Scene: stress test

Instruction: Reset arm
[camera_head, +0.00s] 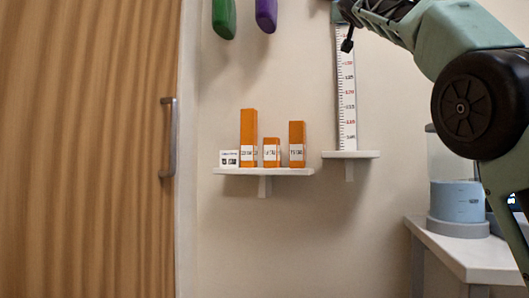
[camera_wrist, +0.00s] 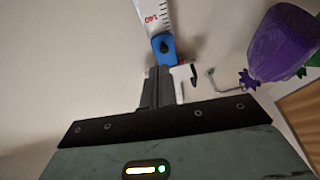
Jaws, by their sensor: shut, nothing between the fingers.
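My gripper (camera_wrist: 157,72) shows in the wrist view with its dark fingers together and nothing between them. Just beyond the fingertips is a blue piece (camera_wrist: 164,42) with a dark centre, at the end of a white strip with red numbers (camera_wrist: 153,14). I cannot tell whether the fingertips touch the blue piece. In the head view my arm reaches in from the upper right, bent, with its dark end in front of the upper part of the white measuring strip (camera_head: 347,95). The strip stands upright on a small shelf (camera_head: 351,155).
A wall shelf (camera_head: 264,172) holds orange boxes (camera_head: 248,125) and a small white box (camera_head: 229,158). Green (camera_head: 224,18) and purple (camera_head: 266,14) items hang above. A wooden door (camera_head: 90,150) is at left. A white table (camera_head: 470,255) with a blue container (camera_head: 456,202) is at right.

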